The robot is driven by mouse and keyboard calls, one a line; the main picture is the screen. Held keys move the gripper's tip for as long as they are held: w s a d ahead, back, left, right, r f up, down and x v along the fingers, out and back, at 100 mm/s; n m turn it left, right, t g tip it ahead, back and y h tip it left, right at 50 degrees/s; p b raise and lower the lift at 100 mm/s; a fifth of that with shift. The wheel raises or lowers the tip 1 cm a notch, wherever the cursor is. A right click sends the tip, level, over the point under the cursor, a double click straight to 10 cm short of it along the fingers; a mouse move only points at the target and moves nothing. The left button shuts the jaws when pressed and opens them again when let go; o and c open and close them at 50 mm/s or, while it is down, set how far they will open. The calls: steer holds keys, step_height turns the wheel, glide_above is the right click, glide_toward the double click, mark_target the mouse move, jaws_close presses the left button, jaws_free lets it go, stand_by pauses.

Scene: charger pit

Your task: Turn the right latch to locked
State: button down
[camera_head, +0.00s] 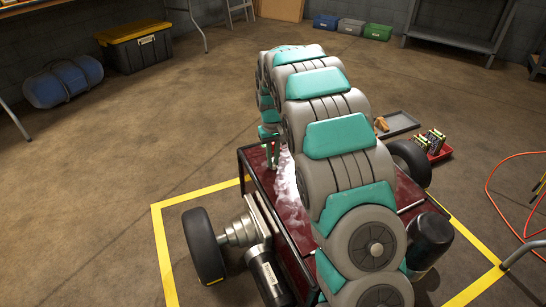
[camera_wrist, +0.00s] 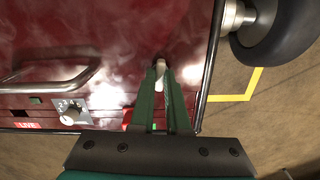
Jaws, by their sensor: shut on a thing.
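My gripper (camera_wrist: 160,70) has its green fingers closed on a small pale latch (camera_wrist: 158,85) near the right edge of the dark red panel (camera_wrist: 120,35). I take this to be the right latch; the fingers hide most of it, and I cannot read its angle or a lock mark. In the head view my gripper (camera_head: 270,140) points down at the far left part of the red cart's top (camera_head: 262,180); the latch is too small to make out there.
In the wrist view a metal handle (camera_wrist: 45,76), a numbered dial (camera_wrist: 70,112) and a red LIVE label (camera_wrist: 28,125) lie to the left. Wheels (camera_head: 204,245) stick out from the cart. Yellow floor lines (camera_head: 165,250) surround it. A grey tray (camera_head: 398,124) lies beyond.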

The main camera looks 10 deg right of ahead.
steer(key=m+p, duration=0.2)
steer(key=m, duration=0.2)
steer(key=shift+r, duration=0.15)
steer(key=m+p, duration=0.2)
steer(key=m, duration=0.2)
steer(key=shift+m+p, duration=0.3)
steer(key=shift+m, duration=0.1)
steer(key=m+p, duration=0.2)
steer(key=m, duration=0.2)
steer(key=shift+m+y+p, duration=0.3)
steer(key=shift+m+p, duration=0.25)
steer(key=shift+m, duration=1.35)
steer(key=c, duration=0.9)
jaws_free()
